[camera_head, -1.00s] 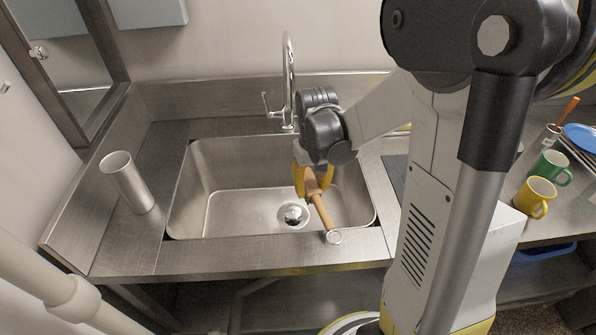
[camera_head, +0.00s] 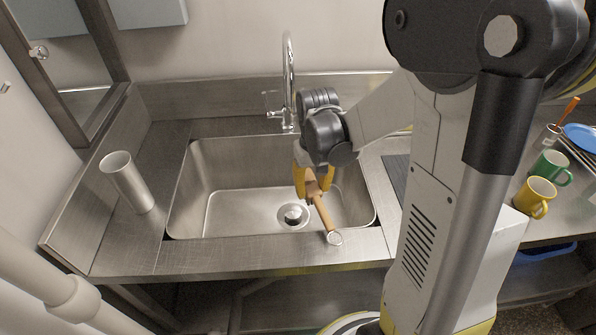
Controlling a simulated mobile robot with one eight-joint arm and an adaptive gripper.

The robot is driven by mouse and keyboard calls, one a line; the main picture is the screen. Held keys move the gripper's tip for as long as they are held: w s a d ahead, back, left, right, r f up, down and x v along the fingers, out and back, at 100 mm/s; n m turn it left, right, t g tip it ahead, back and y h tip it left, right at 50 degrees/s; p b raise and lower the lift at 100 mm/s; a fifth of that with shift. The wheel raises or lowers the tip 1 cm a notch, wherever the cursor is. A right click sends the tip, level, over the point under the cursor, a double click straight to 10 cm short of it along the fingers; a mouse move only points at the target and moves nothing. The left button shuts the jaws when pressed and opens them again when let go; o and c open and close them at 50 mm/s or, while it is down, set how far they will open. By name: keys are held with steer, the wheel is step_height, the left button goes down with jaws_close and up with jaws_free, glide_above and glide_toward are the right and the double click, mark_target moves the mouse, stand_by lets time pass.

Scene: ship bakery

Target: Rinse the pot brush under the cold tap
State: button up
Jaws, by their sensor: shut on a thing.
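The pot brush (camera_head: 322,212) has a pale wooden handle that slants down and to the right, its end over the sink's front rim. My gripper (camera_head: 314,184) has yellow fingers shut on the brush over the right half of the sink. The brush's head is hidden behind my gripper and wrist. The chrome tap (camera_head: 288,85) stands upright behind the sink (camera_head: 240,215), with a small side lever (camera_head: 273,114) on its left. My wrist is just in front and to the right of the tap. I cannot make out running water.
A metal cup (camera_head: 127,183) stands on the counter left of the sink. At the right are a green mug (camera_head: 549,167), a yellow mug (camera_head: 537,195) and a blue plate (camera_head: 582,137). The left half of the sink is clear.

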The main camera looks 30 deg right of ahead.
mark_target(322, 203)
stand_by(0.3)
steer(key=s+r+p, duration=0.3)
steer(key=s, duration=0.1)
steer(key=shift+r, duration=0.2)
steer(key=shift+s+r, duration=0.35)
steer(key=shift+s, duration=0.1)
